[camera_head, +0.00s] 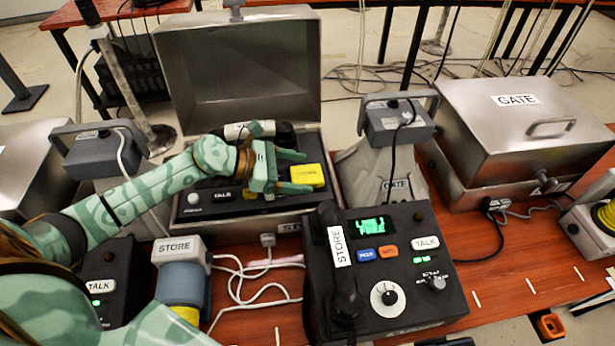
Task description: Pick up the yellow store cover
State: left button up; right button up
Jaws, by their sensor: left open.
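The yellow store cover (308,176) is a small yellow block on the dark panel inside the open metal box (240,70), whose lid stands up at the back. My left gripper (306,172) reaches in from the left with its fingers spread. In the picture one finger lies above the cover and the other along its lower edge, with the cover between their tips. I cannot tell whether the fingers touch it. My right gripper is not in view.
A dark phone console (410,290) with a STORE handset (340,247) stands in front of the box. A closed GATE box (510,140) is at the right. A STORE-labelled cylinder (182,275) and white cables (240,285) lie at front left.

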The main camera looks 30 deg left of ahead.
pick_arm(q)
jog(key=shift+x, duration=0.85)
jog(key=shift+a, duration=0.1)
jog(key=c, duration=1.1)
